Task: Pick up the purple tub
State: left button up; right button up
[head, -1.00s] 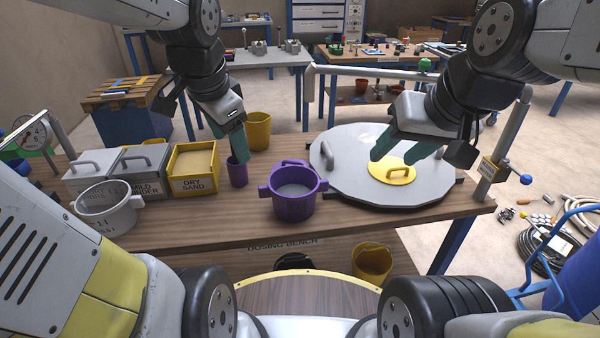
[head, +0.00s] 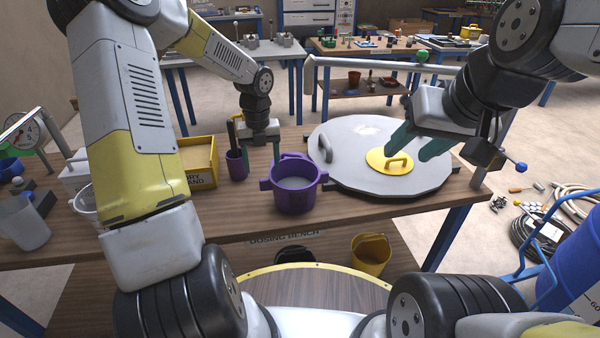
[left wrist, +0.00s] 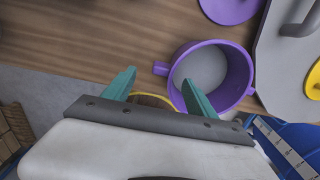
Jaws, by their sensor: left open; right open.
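The purple tub (head: 293,198) stands upright on the bench, left of the big grey disc. It has side handles and grey contents; a purple arched part shows at its back rim. It also shows in the left wrist view (left wrist: 178,90). My left gripper (head: 261,150) points down, open and empty, up and left of the tub in the head view. In the left wrist view its right finger overlaps the tub's rim; I cannot tell whether they touch. My right gripper (head: 415,150) is open above the disc, beside its yellow hatch (head: 378,160).
A small purple cup (head: 237,168) holding a dark stick stands beside my left gripper. The yellow DRY SAND box (head: 203,180) is further left. The grey disc (head: 345,180) lies to the right. A purple round piece (left wrist: 230,8) shows at the left wrist view's top. Bare bench lies before the tub.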

aim_at(266, 179)
pick_arm(q)
jog(key=f, duration=0.6)
jog(key=shift+d+f, duration=0.2)
jog(key=shift+d, duration=0.2)
jog(key=shift+r, duration=0.1)
grip_shut()
